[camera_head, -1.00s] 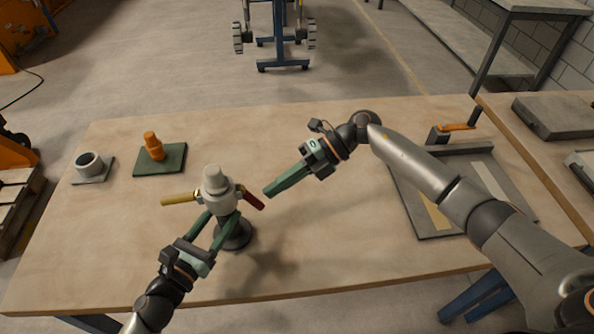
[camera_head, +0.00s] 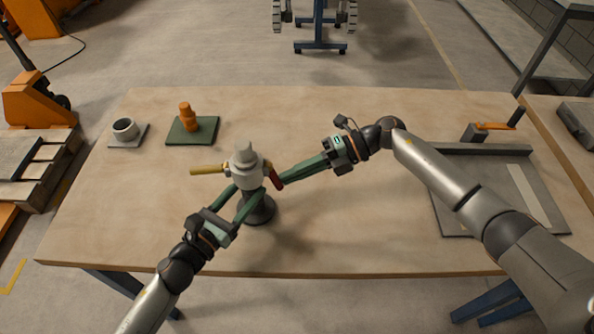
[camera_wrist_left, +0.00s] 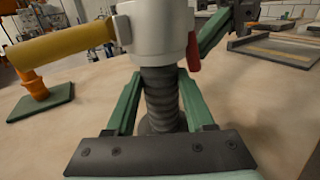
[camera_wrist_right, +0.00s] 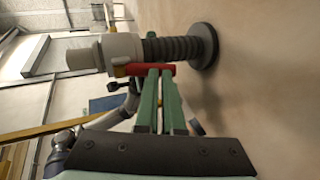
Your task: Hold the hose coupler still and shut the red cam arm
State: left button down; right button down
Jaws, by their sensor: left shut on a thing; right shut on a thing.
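The hose coupler (camera_head: 246,172), a pale grey body with a stepped top, stands upright on a dark ribbed hose (camera_wrist_left: 160,95) with a round black base (camera_head: 260,209). My left gripper (camera_head: 247,194) is shut on the ribbed hose just below the body, one finger on each side. A yellow cam arm (camera_head: 207,170) sticks out level to the left. The red cam arm (camera_head: 276,179) slopes steeply down on the right side. My right gripper (camera_head: 281,181) is shut on it from the right; the red arm (camera_wrist_right: 150,68) also shows across its fingertips in the right wrist view.
An orange plug (camera_head: 187,115) stands on a green pad (camera_head: 206,136) at the back left, beside a grey cup (camera_head: 125,127). A grey tray (camera_head: 450,217) lies at the right, with an orange-handled clamp (camera_head: 492,126) behind it. The table's middle back is clear.

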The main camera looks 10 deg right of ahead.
pick_arm(q)
jog(key=shift+s+d+r, duration=0.1)
jog(key=shift+s+d, duration=0.15)
jog(key=shift+d, duration=0.15)
pick_arm(e)
jog(key=shift+s+a+f, duration=0.25)
jog(key=shift+s+a, duration=0.05)
jog(key=shift+a, duration=0.05)
pick_arm(q)
jog(key=shift+w+a, duration=0.2)
jog(key=shift+a, duration=0.1)
pick_arm(e)
jog(key=v, duration=1.5)
jog(key=shift+w+f, duration=0.2)
jog(key=shift+f, duration=0.05)
pick_arm(q)
jog(key=shift+c, duration=0.9)
grip_release()
